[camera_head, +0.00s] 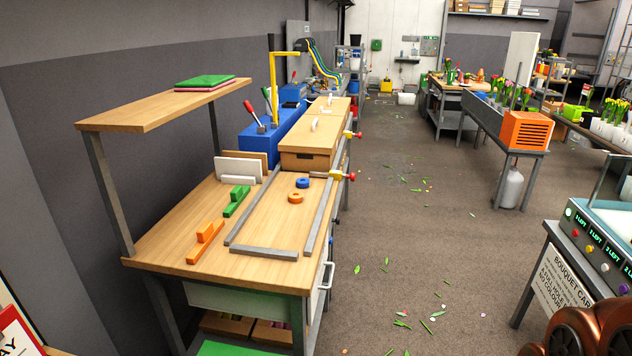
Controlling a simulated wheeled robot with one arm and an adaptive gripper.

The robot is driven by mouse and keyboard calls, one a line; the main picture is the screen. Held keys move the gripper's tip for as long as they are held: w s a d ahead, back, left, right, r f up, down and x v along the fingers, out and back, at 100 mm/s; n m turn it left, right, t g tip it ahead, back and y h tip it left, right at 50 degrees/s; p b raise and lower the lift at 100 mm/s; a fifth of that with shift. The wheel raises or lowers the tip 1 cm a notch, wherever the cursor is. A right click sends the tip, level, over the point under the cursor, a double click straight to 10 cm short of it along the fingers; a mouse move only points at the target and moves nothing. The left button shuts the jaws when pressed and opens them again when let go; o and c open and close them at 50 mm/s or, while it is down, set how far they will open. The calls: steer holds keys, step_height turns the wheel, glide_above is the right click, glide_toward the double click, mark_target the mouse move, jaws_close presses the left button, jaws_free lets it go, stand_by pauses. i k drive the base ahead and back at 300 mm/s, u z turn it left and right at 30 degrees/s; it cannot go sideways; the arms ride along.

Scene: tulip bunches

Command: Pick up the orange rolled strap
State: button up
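The orange rolled strap (295,198) is a small ring-shaped roll. It lies flat on the wooden workbench (200,256), inside the area framed by grey metal rails. A similar blue roll (302,183) lies just behind it and slightly right, very close to it. Nothing covers the orange roll from this view. My gripper is not in view.
Grey rails (262,251) border the roll's area. Orange (205,242) and green (236,202) blocks stand to the left. A wooden box (316,140) sits behind, and a raised shelf (165,103) overhangs the left side. Open floor (420,240) lies right, with scattered leaves.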

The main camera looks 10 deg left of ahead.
mark_target(294, 196)
steer(key=i, duration=2.45)
steer(key=u, duration=4.05)
